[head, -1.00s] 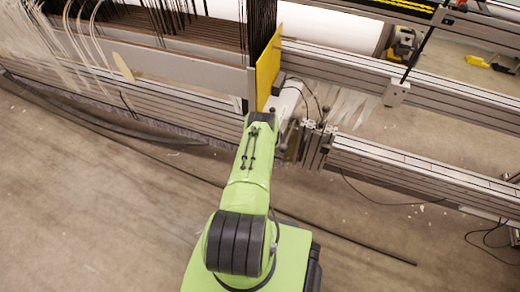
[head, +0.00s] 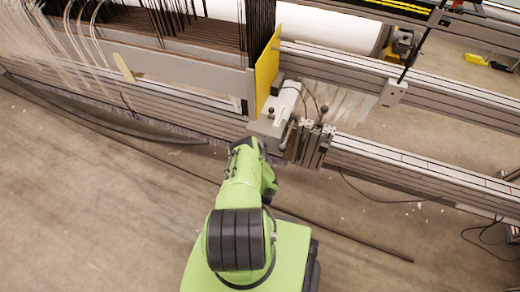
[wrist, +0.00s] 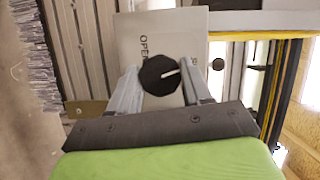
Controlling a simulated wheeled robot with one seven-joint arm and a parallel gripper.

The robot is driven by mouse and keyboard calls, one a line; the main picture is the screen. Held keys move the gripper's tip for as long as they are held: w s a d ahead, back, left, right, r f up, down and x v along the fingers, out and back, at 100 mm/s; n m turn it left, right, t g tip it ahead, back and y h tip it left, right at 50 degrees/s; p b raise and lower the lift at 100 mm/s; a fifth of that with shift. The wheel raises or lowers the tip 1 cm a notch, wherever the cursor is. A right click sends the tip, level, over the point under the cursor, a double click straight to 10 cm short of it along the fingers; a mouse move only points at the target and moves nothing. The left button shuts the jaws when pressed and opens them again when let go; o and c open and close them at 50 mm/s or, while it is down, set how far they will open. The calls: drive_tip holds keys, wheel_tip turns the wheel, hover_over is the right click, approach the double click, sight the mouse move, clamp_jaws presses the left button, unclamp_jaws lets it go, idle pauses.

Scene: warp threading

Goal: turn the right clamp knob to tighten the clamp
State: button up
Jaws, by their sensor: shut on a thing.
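In the wrist view a round black knob (wrist: 160,76) with a white pointer line sits on a pale grey plate (wrist: 178,35). The line points to the right and slightly up. The word OPEN is printed to the left of and above the knob, sideways on. My gripper (wrist: 164,88) has its two pale fingers on either side of the knob and is shut on it. In the head view the pale grey box (head: 282,101) stands beside the yellow panel (head: 267,68). My arm hides the gripper there, and I cannot make out the gripped knob.
A small black ball (wrist: 218,64) lies just right of the plate in the wrist view. Metal rails (head: 430,172) run to the right, with a bracket and levers (head: 310,138) close to the box. Dark threads (head: 262,25) hang at the left. The floor in front is mostly clear.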

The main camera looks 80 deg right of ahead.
drive_tip(key=shift+f+m+h, duration=0.1)
drive_tip(key=shift+m+h, duration=0.3)
drive_tip(key=shift+m, duration=0.6)
drive_tip(key=shift+b, duration=0.3)
drive_tip(key=o, duration=1.1)
drive_tip(key=shift+c, duration=0.2)
